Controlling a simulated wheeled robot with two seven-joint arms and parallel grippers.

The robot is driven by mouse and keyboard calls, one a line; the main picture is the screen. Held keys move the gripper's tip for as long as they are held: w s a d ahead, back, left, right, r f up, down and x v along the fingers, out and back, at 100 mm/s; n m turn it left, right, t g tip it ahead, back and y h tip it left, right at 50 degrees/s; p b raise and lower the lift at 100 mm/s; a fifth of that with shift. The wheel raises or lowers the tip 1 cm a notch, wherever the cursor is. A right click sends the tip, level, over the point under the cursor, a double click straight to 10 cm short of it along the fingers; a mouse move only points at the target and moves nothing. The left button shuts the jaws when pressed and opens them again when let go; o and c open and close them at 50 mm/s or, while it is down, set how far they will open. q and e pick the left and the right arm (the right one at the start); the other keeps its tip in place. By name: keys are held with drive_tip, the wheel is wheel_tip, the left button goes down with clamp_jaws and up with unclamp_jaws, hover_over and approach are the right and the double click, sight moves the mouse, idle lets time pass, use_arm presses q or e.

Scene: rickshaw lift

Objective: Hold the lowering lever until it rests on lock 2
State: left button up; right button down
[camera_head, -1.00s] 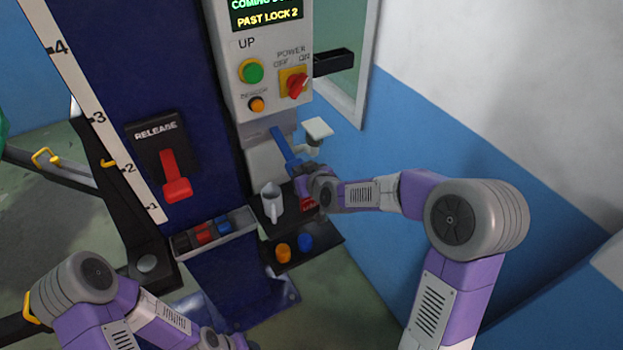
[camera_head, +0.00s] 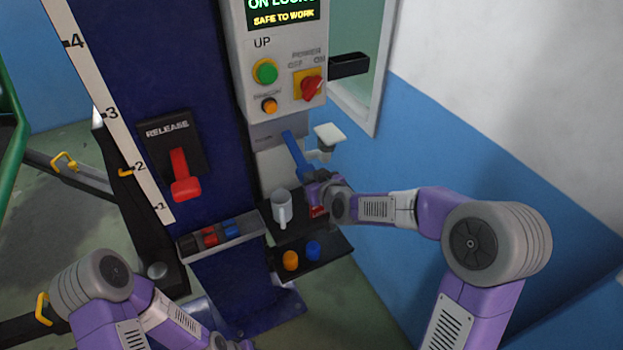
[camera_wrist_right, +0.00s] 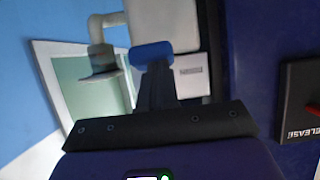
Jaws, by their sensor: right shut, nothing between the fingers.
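The blue lowering lever (camera_head: 294,154) slants down from the front of the control box. My right gripper (camera_head: 313,178) is at its lower end, shut with nothing between the fingers. In the right wrist view the dark closed fingers (camera_wrist_right: 157,88) overlap the lever's blue end (camera_wrist_right: 152,53); I cannot tell whether they press on it. The display (camera_head: 283,14) reads "ON LOCKS" and "SAFE TO WORK". A yellow pointer (camera_head: 127,173) stands near mark 2 of the white scale (camera_head: 125,134). My left arm enters at the lower left; its gripper is out of view.
A red release handle (camera_head: 184,177) hangs on the blue column. Above the lever are a green UP button (camera_head: 265,72), an orange button (camera_head: 269,106) and a red power switch (camera_head: 312,88). A grey mug (camera_head: 281,205) stands on a small shelf close to my right gripper.

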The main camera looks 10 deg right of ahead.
drive_tip(key=shift+r+p, duration=0.3)
drive_tip(key=shift+r, duration=0.65)
drive_tip(key=s+d+r+p, duration=0.2)
drive_tip(key=s+r+p, duration=0.1)
drive_tip(key=s+r, duration=0.5)
drive_tip(key=shift+v, duration=0.85)
drive_tip(key=shift+f, duration=0.15)
